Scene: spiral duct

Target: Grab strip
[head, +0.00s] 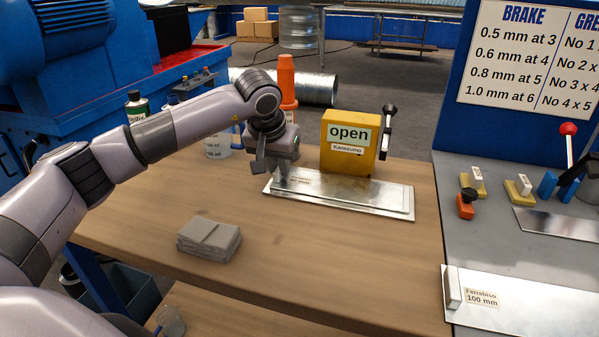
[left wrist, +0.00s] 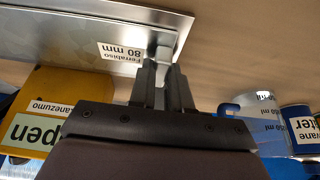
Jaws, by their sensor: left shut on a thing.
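A shiny metal strip (head: 350,197) lies on the wooden table, in front of the yellow box. It shows in the left wrist view (left wrist: 60,38) with a label reading Ferrabiso 80 mm (left wrist: 122,53). A small pale grip tab (left wrist: 165,52) stands at its label end. My left gripper (head: 280,178) points down at the strip's left end. In the left wrist view its fingers (left wrist: 162,75) are closed on the tab, partly hiding it. The strip looks flat on a wider plate beneath. My right gripper is in neither view.
The yellow box (head: 350,145) marked open stands just behind the strip. An orange cone-shaped bottle (head: 286,80) and a jug (head: 217,147) stand behind my left arm. Grey pads (head: 208,238) lie at the front left. Another strip (head: 520,302) labelled 100 mm lies on the grey bench.

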